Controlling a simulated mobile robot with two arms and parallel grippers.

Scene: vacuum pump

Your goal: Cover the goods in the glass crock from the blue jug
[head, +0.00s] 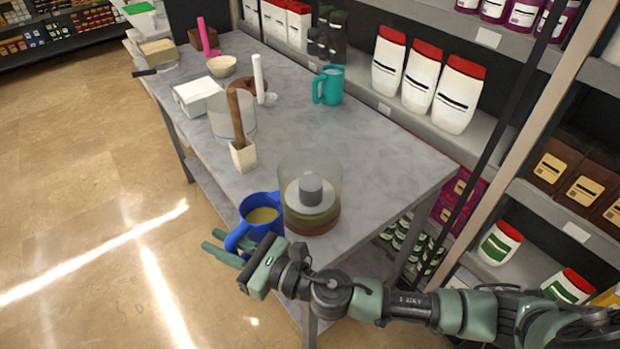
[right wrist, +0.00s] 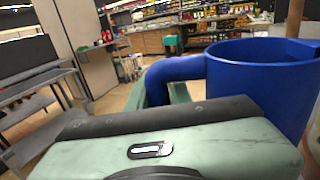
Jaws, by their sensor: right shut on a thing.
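The blue jug (head: 259,230) is near the front edge of the grey table, upright or nearly so, with yellowish liquid inside. My right gripper (head: 229,246) is shut on its handle. The right wrist view shows the blue jug (right wrist: 262,88) too, with its handle between the fingers. I cannot tell whether its base touches the table. The glass crock (head: 311,165) stands just right of the jug. My left gripper is not in view.
Behind the jug stand a cream square pot (head: 243,156) with a brown wooden tool, a clear glass vessel and a teal mug (head: 328,86). A white box (head: 197,95) and a bowl (head: 222,66) are farther back. The table (head: 395,175) is bare right of the crock; shelves line the right.

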